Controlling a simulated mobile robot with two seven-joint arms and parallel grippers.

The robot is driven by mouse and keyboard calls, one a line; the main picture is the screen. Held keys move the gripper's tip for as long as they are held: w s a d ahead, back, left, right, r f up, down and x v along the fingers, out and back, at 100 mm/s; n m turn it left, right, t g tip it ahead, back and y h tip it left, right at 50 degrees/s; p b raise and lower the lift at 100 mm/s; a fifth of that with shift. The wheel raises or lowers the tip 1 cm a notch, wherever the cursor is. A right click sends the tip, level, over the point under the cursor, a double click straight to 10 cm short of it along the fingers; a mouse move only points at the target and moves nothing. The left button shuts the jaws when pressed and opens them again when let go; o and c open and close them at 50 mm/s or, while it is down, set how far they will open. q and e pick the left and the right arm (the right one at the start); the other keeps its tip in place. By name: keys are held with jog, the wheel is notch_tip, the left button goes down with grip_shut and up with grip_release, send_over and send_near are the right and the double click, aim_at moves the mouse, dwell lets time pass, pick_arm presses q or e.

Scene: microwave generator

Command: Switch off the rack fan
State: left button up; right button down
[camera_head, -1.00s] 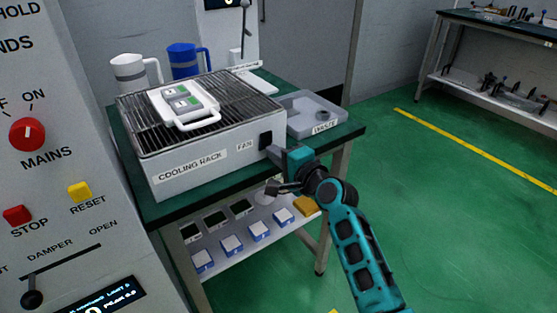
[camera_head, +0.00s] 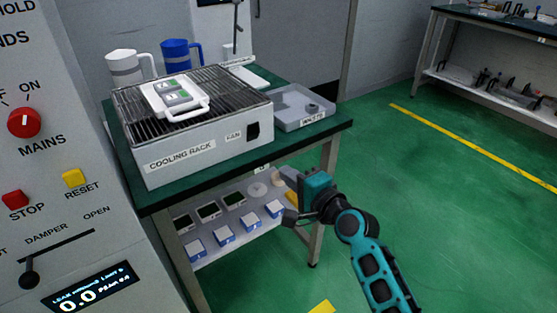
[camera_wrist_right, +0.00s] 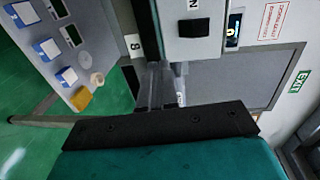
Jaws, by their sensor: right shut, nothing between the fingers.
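The cooling rack (camera_head: 205,150) is a pale box with a wire top, standing on a green-topped bench. Its black fan switch (camera_head: 253,131) is on the front face, right of the FAN label. The switch also shows in the wrist view (camera_wrist_right: 194,27). I cannot tell for certain which way the switch is set. My right gripper (camera_head: 288,175) is shut and empty, below and to the right of the switch and apart from it. Its fingers also show in the wrist view (camera_wrist_right: 160,88). My left gripper is not in view.
A grey waste tray (camera_head: 300,112) sits right of the rack. A white device (camera_head: 174,97) lies on the rack, with white (camera_head: 125,66) and blue (camera_head: 177,56) jugs behind. A lower shelf holds several small boxes. A control panel (camera_head: 60,210) stands at left; green floor is clear at right.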

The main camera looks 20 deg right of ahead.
jog(key=s, duration=0.2)
jog(key=s+d, duration=0.1)
jog(key=shift+s+f, duration=0.1)
jog(key=shift+f, duration=0.2)
jog(key=s+f+n+g+h+p, duration=0.1)
jog(key=s+f+n+g+p, duration=0.1)
jog(key=s+f+n, duration=0.4)
jog(key=s+d+f+n+g+h+p, duration=0.1)
jog(key=s+f+n+g+h+p, duration=0.1)
jog(key=s+f+n, duration=0.4)
jog(key=s+n, duration=0.4)
jog(key=s, duration=0.3)
jog(key=shift+f+g+h, duration=0.3)
jog(key=shift+f, duration=0.1)
